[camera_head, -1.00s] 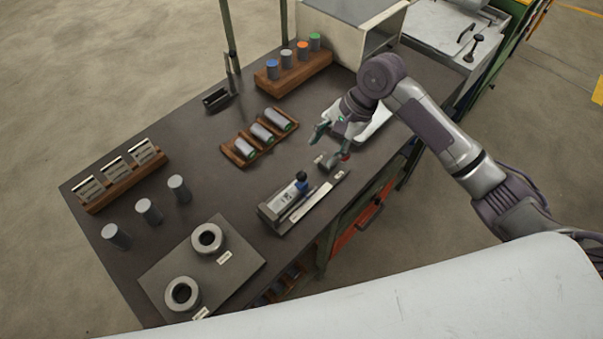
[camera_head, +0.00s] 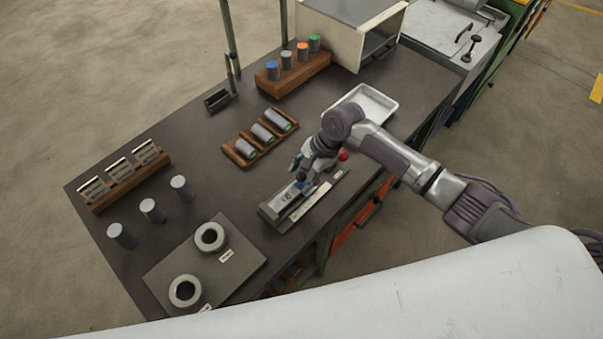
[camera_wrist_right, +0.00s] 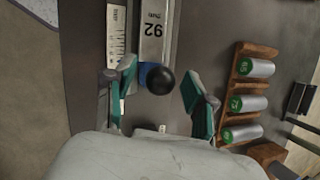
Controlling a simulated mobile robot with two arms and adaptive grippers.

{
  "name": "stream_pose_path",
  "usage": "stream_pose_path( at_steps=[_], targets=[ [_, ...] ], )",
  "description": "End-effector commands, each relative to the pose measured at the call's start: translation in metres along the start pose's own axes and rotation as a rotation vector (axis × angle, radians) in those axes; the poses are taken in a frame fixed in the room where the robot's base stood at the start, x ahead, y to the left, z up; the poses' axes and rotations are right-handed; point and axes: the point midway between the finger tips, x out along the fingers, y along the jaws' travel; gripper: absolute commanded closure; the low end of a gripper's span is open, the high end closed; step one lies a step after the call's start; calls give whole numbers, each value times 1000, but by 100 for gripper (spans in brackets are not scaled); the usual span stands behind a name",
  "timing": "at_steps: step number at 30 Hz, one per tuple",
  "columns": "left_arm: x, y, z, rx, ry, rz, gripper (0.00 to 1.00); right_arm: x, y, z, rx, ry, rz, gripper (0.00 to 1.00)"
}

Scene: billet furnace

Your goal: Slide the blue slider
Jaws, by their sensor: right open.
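The blue slider (camera_wrist_right: 145,69) with its round black knob (camera_wrist_right: 160,81) sits at the end of a grey gauge body (camera_wrist_right: 155,32) marked 92, beside a white ruled scale (camera_wrist_right: 116,38). In the head view the gauge body (camera_head: 284,203) lies near the table's front edge, and the slider is mostly covered by my right gripper (camera_head: 303,172). In the right wrist view my right gripper (camera_wrist_right: 157,77) is open, with its teal fingers on either side of the knob and visible gaps to it. I cannot tell how high the fingertips are above the table.
A red ball (camera_head: 343,155) stands just right of the gripper. A wooden tray (camera_head: 242,162) with grey cylinders lies behind the gauge. A metal tray (camera_head: 386,104) lies further back. A plate (camera_head: 165,265) with two rings is at the front left. The dark tabletop (camera_head: 225,190) between is clear.

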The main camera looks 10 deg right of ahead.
Motion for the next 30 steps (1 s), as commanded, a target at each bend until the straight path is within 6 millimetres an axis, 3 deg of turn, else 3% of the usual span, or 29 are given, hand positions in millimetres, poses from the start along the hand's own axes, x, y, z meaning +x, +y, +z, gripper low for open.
stream_pose_path(
  at_steps=[10, 20, 30],
  targets=[
    [0, 0, 0, 0, 1, -1, 45, 4, 0, 0, -1, 1, 0, 45],
    [0, 0, -1, 0, 1, -1, 45, 4, 0, 0, -1, 1, -1, 100],
    [4, -1, -3, 0, 4, -2, 45, 5, -10, -5, -1, 2, -7, 100]
  ],
)
